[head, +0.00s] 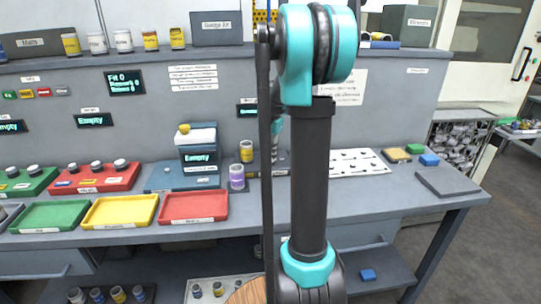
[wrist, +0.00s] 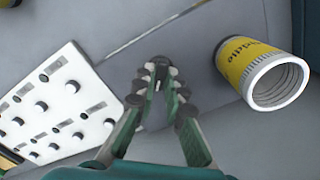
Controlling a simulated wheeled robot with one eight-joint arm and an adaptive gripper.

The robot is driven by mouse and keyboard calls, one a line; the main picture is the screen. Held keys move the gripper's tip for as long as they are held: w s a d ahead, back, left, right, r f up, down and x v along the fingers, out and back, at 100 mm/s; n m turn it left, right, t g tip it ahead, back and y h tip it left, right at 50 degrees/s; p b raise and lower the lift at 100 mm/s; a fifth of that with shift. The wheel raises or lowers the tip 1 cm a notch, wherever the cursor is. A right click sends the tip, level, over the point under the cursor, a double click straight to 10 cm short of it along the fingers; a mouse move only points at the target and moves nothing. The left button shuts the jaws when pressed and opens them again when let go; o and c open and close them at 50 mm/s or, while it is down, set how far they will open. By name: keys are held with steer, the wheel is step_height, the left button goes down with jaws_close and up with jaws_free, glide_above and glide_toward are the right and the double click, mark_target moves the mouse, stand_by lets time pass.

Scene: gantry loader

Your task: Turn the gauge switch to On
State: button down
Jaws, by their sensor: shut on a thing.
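My gripper (wrist: 160,78) shows in the wrist view with its dark fingertips close together over a dark grey surface (wrist: 125,65). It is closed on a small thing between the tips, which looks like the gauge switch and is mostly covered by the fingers. Its On and Off marks cannot be read, so its setting cannot be told. In the head view, my arm hides most of this spot.
A white panel with black pegs (wrist: 60,105) lies left of the fingers in the wrist view. A yellow-labelled cylinder (wrist: 243,58) is close on the right. Red (head: 193,207), yellow (head: 119,211) and green (head: 48,217) trays line the bench's front left.

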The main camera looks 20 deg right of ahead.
steer(key=shift+m, duration=1.9)
steer(key=c, duration=1.6)
jaws_free()
step_height(320, 180, up, 12)
